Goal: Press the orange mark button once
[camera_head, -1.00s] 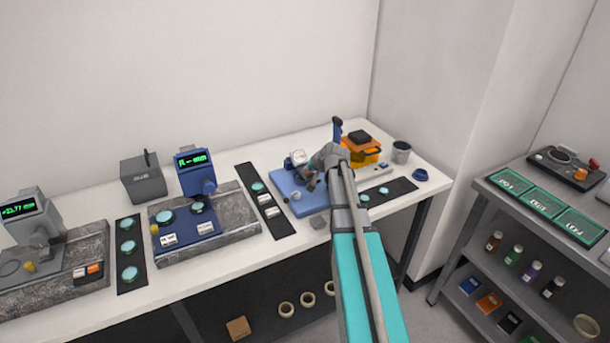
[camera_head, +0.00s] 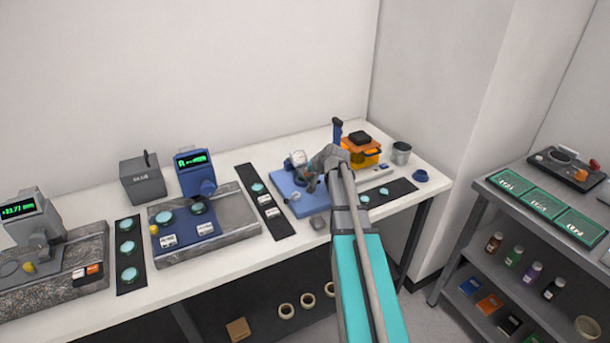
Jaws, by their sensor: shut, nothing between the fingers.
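An orange button (camera_head: 93,268) sits beside a white one on the grey stone base of the left gauge stand, at the far left of the bench. Its lettering is too small to read. My gripper (camera_head: 311,184) is far to its right, over or beside a blue fixture (camera_head: 285,191) with a round dial. It is small and partly merged with the fixture, and it is shut and empty. I cannot tell if it touches the fixture.
A blue gauge stand (camera_head: 194,175) stands on a second stone base between the orange button and my gripper. Black strips with teal discs lie on the bench. An orange box (camera_head: 361,152) and a grey cup (camera_head: 401,152) stand at the right. A grey shelf (camera_head: 468,214) is farther right.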

